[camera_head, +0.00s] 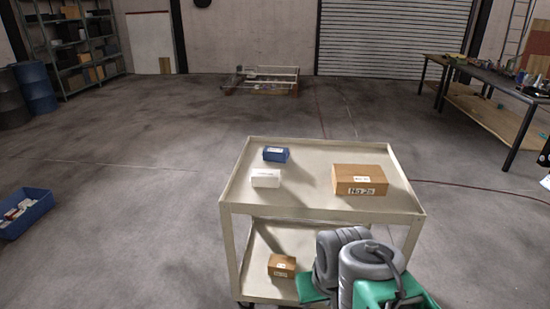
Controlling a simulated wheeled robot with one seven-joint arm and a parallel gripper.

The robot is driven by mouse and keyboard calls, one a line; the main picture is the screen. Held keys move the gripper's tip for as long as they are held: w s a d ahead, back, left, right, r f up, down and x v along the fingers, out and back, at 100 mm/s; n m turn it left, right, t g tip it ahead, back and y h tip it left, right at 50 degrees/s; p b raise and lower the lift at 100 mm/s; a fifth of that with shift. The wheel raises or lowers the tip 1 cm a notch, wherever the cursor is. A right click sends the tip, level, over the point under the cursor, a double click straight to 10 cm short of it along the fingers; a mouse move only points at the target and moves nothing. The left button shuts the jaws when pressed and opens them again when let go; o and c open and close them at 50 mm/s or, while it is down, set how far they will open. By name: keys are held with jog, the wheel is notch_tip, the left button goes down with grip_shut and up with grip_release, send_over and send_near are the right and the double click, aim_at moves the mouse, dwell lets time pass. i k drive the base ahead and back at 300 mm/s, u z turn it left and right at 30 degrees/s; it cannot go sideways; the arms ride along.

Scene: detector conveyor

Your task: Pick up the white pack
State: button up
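The white pack (266,178) is a small white box lying on the top shelf of a cream cart (300,213), near the shelf's left side. It sits just in front of a small blue box and apart from it. Part of my arm, grey and green, shows at the bottom right, in front of the cart. My gripper's fingers cannot be made out, and nothing touches the white pack.
A blue box (276,154) and a larger cardboard box (359,181) share the top shelf, which has a raised rim. A small brown box (282,265) is on the lower shelf. A blue bin (24,213) stands on the floor at left. Floor around the cart is mostly clear.

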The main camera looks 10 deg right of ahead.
aim_at(262, 178)
jog(key=i, duration=1.6)
jog(key=u, duration=0.1)
